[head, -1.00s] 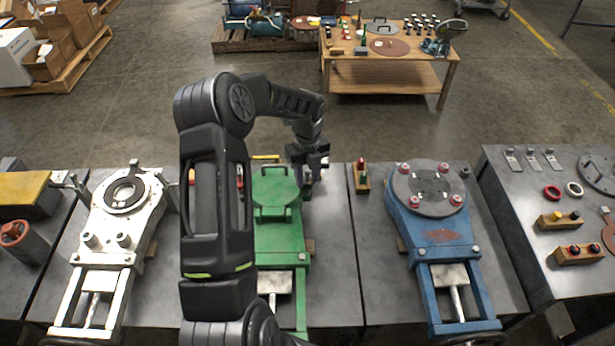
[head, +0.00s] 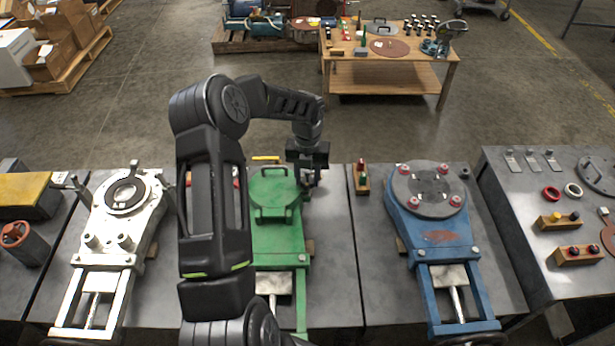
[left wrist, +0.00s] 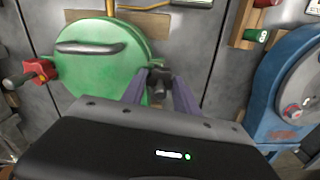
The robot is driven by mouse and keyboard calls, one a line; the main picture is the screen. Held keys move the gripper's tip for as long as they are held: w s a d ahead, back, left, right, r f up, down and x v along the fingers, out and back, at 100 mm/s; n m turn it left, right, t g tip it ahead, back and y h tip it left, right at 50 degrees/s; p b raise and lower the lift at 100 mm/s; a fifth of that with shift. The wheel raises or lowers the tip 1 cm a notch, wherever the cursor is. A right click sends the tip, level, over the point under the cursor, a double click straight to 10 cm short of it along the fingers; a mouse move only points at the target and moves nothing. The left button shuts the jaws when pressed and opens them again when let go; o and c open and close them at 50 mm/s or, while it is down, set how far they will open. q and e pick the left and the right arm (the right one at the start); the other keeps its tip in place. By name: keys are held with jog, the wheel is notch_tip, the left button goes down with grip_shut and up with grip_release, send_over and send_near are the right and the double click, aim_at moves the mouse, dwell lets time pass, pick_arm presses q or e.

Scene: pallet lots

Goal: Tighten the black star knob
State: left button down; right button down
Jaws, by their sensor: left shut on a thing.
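The black star knob (left wrist: 158,82) sits at the right edge of the round green cover in the left wrist view. My left gripper (left wrist: 160,92) is shut on it, with one finger on each side. In the head view my left gripper (head: 307,186) points down at the right side of the green machine (head: 278,244), and the knob is mostly hidden there. The green cover (left wrist: 110,62) has a dark bar handle and lies flat on the machine. My right gripper is not in view.
A red clamp with a dark handle (left wrist: 36,74) is on the cover's left side. A blue machine (head: 437,236) stands to the right and a white machine (head: 113,232) to the left. A small block with coloured knobs (head: 362,180) lies between the green and blue machines.

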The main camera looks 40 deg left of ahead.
pick_arm(q)
jog(key=c, duration=0.9)
grip_release()
notch_tip(320, 180, up, 8)
jog(key=shift+f+b, duration=0.1)
jog(key=shift+b, duration=0.35)
